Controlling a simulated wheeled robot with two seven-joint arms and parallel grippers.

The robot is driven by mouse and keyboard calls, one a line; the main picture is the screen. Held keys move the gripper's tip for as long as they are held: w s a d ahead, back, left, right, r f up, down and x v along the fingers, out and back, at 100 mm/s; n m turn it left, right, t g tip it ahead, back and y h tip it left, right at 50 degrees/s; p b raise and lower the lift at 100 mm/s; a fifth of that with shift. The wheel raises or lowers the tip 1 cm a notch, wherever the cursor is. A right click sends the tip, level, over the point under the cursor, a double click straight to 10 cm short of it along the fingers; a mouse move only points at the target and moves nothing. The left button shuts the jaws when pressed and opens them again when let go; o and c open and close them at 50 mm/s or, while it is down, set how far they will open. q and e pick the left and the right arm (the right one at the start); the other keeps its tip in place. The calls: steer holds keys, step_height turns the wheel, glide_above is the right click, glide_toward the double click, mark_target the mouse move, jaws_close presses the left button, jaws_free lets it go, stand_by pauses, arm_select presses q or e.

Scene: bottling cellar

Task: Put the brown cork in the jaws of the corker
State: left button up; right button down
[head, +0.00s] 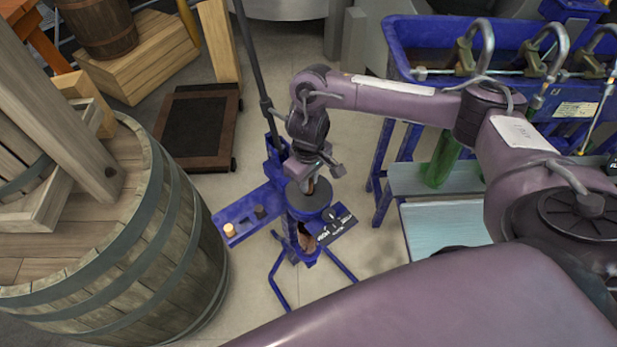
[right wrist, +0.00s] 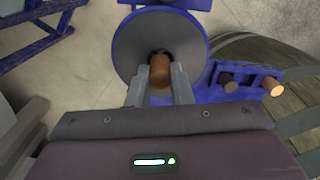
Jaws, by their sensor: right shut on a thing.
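My right gripper (head: 310,180) is over the blue floor corker (head: 250,205) in the head view. In the right wrist view, its two grey fingers (right wrist: 160,85) are shut on the brown cork (right wrist: 159,72). The cork's far end is at the dark opening in the middle of the corker's round grey top (right wrist: 132,50). I cannot tell whether the cork is inside the opening or just above it. In the head view the grey top (head: 309,207) is partly hidden by the gripper. My left gripper is not in view.
A pale cork (head: 230,230) and a dark cork (head: 260,212) stand on the corker's blue side shelf. A large wooden barrel (head: 150,250) stands close on the left. A blue filling trough (head: 400,50) and a green bottle (head: 440,160) are on the right.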

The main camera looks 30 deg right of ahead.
steer(key=shift+f+b, duration=0.3)
steer(key=shift+f, duration=0.5)
steer(key=c, duration=1.2)
jaws_free()
steer(key=shift+c, duration=0.2)
step_height(320, 180, up, 8)
steer(key=p, duration=0.2)
steer(key=shift+p, duration=0.4)
steer(key=shift+s+f, duration=0.1)
steer(key=shift+f, duration=0.05)
